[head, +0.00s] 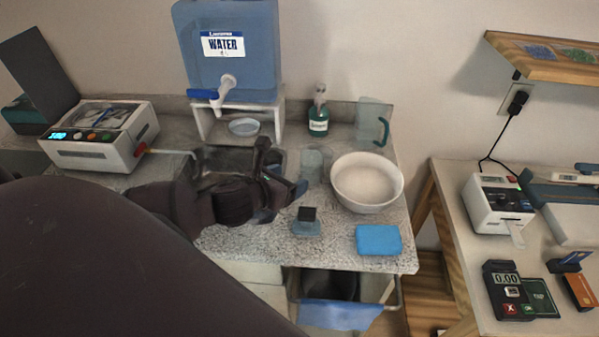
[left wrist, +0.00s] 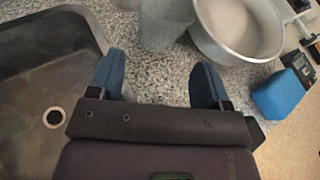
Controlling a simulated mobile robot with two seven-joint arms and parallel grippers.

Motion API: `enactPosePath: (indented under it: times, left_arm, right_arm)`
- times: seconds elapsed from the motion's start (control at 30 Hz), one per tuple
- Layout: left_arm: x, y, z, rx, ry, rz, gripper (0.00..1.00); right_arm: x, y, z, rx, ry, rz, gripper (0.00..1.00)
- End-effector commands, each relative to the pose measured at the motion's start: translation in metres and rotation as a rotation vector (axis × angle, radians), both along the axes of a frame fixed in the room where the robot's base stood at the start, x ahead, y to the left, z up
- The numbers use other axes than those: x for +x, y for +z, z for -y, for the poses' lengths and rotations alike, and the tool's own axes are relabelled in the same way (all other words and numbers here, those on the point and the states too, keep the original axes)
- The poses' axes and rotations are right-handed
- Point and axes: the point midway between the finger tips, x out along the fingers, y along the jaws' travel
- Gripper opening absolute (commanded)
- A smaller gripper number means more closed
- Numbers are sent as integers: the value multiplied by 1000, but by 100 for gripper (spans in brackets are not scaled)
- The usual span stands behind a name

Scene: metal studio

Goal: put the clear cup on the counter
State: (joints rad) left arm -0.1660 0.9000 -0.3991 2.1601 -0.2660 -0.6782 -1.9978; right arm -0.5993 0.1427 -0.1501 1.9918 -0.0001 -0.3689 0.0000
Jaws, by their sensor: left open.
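The clear cup (head: 312,164) stands on the speckled counter (head: 350,225), just left of the white bowl. In the left wrist view the cup (left wrist: 164,24) is at the top, beyond the fingertips and roughly between their lines. My left gripper (head: 285,182) is open and empty, low over the counter between the sink and the bowl. Its two blue fingertips (left wrist: 158,82) are spread apart with bare counter between them. They look apart from the cup. My right gripper is not in view.
A white bowl (head: 367,183) stands close right of the cup. A green soap bottle (head: 318,118) and a clear pitcher (head: 370,124) stand behind. The sink (left wrist: 50,85) is left.

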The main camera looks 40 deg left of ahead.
Motion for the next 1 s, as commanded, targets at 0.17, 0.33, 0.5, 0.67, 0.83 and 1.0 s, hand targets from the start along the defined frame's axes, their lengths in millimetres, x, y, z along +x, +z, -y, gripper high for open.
enactPosePath:
  times: [0.17,0.33,0.5,0.67,0.83,1.0]
  left_arm:
    - [-19,8,-1,1,1,0,72]
    - [-26,11,-2,1,1,0,72]
    - [-27,11,-2,1,1,1,72]
    - [-27,11,-1,1,1,1,72]
    - [-26,11,-1,1,1,1,72]
    - [-26,11,-1,1,1,0,72]
  right_arm:
    - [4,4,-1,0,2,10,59]
    - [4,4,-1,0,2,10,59]
    - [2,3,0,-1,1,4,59]
    - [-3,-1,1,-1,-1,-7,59]
    - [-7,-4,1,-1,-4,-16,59]
    - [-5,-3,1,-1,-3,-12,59]
